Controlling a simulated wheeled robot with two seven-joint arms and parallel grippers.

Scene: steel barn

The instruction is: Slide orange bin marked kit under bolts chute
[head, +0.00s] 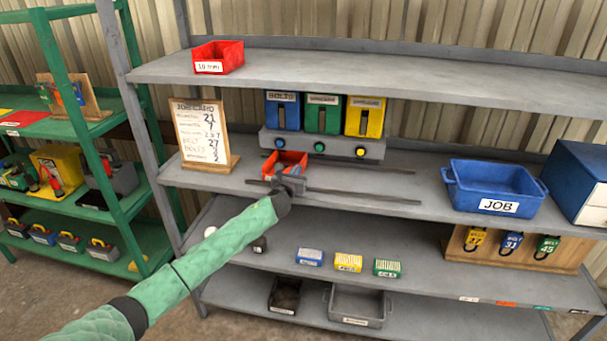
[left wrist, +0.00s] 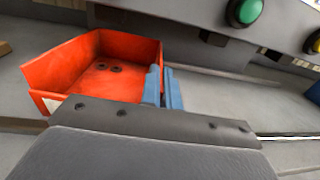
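The orange bin (head: 287,158) sits on the middle shelf, in front of and below the blue chute marked BOLTS (head: 283,112). In the left wrist view the bin (left wrist: 75,65) is open-topped, with a piece of white label at its front corner and two small dark round spots on its floor. My left gripper (head: 279,176) is at the bin's near right side. Its blue fingers (left wrist: 164,88) are close together at the bin's right wall, one inside and one outside, and look shut on it. The label's text is not readable. My right gripper is not in view.
Green (head: 323,115) and yellow (head: 364,117) chutes stand right of the blue one, with buttons below. Thin dark rails (head: 365,194) run along the shelf. A job card board (head: 200,132) stands left; a blue JOB bin (head: 493,188) stands right.

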